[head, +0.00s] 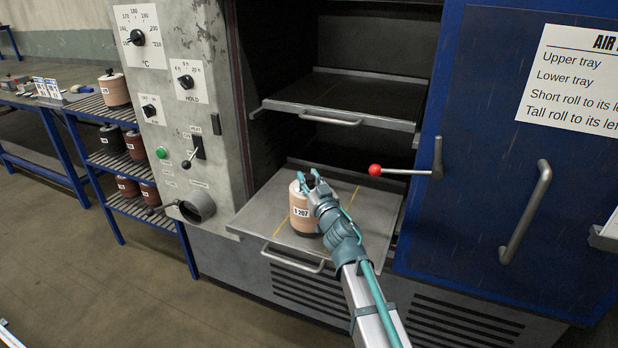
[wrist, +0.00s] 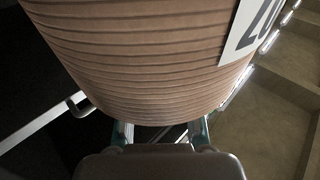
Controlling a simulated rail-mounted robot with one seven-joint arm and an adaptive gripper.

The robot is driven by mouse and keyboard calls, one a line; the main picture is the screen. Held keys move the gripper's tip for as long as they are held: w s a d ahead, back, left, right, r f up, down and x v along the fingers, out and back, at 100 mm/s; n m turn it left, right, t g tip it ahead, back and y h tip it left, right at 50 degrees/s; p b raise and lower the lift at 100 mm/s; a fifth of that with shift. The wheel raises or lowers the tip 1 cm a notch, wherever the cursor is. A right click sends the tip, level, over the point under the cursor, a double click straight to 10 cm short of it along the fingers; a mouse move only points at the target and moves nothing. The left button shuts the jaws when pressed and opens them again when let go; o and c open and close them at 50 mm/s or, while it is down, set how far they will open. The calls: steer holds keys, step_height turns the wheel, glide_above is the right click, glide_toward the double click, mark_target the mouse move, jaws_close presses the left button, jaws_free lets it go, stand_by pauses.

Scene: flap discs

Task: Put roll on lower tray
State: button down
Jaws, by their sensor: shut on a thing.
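A tan roll (head: 303,212) labelled "S 207" stands upright at the lower tray (head: 262,208), over its left front part. I cannot tell whether its base touches the tray. My gripper (head: 309,183) is shut on the roll near its top. The ribbed side of the roll (wrist: 150,55) fills the upper part of the wrist view, with part of its white label. The gripper's fingertips (wrist: 160,132) are partly hidden there. The lower tray is pulled out of the oven and has yellow lines and a front handle.
The upper tray (head: 345,100) sits above and further back. A red-knobbed lever (head: 375,170) juts out to the right of the roll. The blue door (head: 470,130) stands open at right, with a notice (head: 580,80). A blue rack (head: 100,158) at left holds several rolls.

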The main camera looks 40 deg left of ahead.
steer(key=c, duration=0.8)
jaws_free()
steer(key=shift+s+d+r, duration=0.1)
steer(key=shift+d, duration=0.05)
steer(key=v, duration=1.1)
steer(key=shift+s+d+p, duration=0.25)
steer(key=shift+d+p, duration=0.05)
steer(key=shift+p, duration=0.05)
